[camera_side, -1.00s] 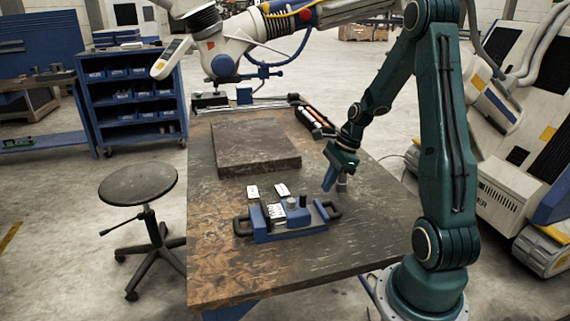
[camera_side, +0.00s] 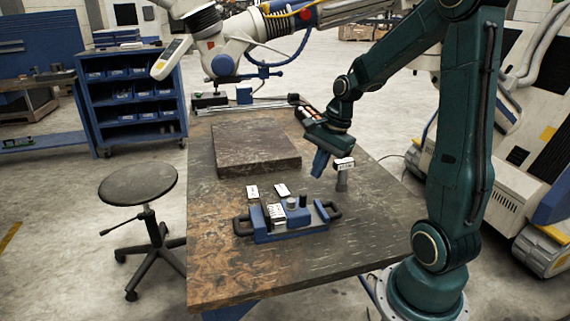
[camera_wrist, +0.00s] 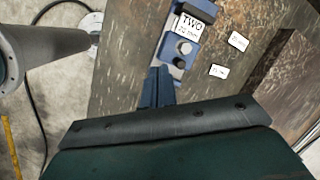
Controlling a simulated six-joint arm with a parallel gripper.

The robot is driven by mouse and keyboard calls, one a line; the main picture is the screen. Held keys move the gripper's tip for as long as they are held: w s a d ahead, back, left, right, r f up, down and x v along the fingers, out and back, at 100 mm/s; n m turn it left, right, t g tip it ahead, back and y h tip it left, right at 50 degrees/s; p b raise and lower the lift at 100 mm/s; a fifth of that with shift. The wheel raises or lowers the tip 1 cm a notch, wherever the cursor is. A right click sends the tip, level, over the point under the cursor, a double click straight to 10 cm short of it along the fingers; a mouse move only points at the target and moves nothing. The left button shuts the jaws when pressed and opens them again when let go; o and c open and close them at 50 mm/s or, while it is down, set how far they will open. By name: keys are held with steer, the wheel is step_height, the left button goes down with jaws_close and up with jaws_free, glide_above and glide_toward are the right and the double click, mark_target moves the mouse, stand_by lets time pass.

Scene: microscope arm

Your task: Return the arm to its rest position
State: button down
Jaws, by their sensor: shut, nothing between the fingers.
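My dark green arm rises from its base at the right of the table, and my gripper (camera_side: 320,163) hangs over the table's right half in the side view. Its blue fingers are shut and empty, pointing down beside a small grey post (camera_side: 342,180) with a white label on top. In the wrist view the closed fingers (camera_wrist: 157,88) point toward the blue fixture. The blue fixture with black handles (camera_side: 290,222) sits on the table in front of my gripper and apart from it. It also shows in the wrist view (camera_wrist: 186,35).
The worktable (camera_side: 230,275) has clear room at its front and right. A dark stone slab (camera_side: 255,150) lies behind the fixture. Two white cards (camera_side: 282,190) lie between them. A stool (camera_side: 138,185) is at the left.

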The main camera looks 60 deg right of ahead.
steer(key=s+a+r+n+t, duration=0.1)
steer(key=s+a+r+n, duration=0.4)
steer(key=a+n, duration=0.3)
steer(key=s+a+r+n+t+h, duration=0.1)
steer(key=s+a+r+n, duration=0.4)
steer(key=a+n, duration=0.3)
steer(key=s+n, duration=0.1)
steer(key=n, duration=0.3)
steer(key=shift+s+r+t+h, duration=0.3)
steer(key=shift+s+t, duration=0.05)
steer(key=shift+t, duration=0.05)
